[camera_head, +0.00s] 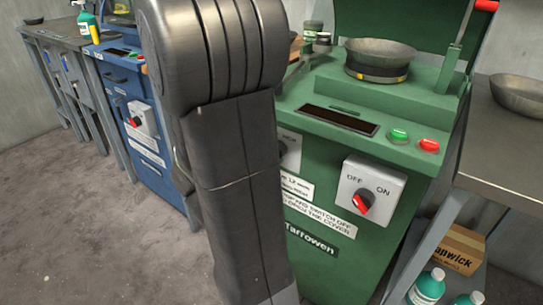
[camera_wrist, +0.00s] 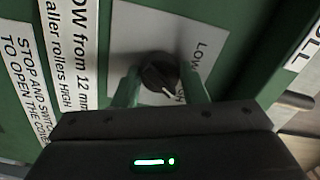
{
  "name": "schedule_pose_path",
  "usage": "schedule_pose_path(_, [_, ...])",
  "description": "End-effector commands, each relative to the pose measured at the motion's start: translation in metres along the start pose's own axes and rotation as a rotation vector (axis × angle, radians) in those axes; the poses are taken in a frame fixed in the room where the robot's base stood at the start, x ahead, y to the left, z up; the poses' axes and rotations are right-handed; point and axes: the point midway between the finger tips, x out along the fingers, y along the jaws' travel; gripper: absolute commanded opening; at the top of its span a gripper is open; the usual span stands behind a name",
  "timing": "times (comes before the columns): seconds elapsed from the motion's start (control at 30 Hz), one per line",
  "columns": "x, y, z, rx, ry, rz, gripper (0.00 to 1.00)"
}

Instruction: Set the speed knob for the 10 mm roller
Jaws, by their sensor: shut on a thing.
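The speed knob (camera_wrist: 158,70) is a round black knob with a white pointer line, on a grey plate (camera_wrist: 128,38) on the green machine's front. My gripper (camera_wrist: 161,80) is shut on it, one finger on each side, in the wrist view. The pointer slants to the lower right of the picture, towards a partly hidden label ending in "GH"; "LOW" is at the upper right. A sign (camera_wrist: 68,50) beside it reads "OW from 12 mm" and "aller rollers HIGH", partly cut off. In the head view my arm hides the gripper and most of the knob plate.
The green machine (camera_head: 318,240) carries a metal bowl (camera_head: 380,52), a green button (camera_head: 398,135), a red button (camera_head: 429,145) and a red OFF/ON switch (camera_head: 363,203). A blue machine (camera_head: 150,160) stands left, a metal table (camera_head: 520,140) right. The floor at left is clear.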

Motion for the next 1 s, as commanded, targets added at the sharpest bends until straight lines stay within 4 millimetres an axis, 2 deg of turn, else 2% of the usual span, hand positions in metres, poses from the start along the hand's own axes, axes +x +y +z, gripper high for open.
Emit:
schedule_pose_path(0.2, [0.000, 0.001, -0.001, 0.001, 0.002, 0.002, 0.16])
schedule_pose_path(0.23, [0.000, 0.001, -0.001, 0.001, 0.002, 0.002, 0.41])
schedule_pose_path(0.33, [0.000, 0.001, -0.001, 0.000, 0.002, 0.002, 0.60])
schedule_pose_path(0.73, [-0.004, 0.000, 0.000, 0.000, -0.001, 0.001, 0.60])
schedule_pose_path(1.0, [-0.037, -0.001, 0.001, -0.001, -0.005, 0.000, 0.60])
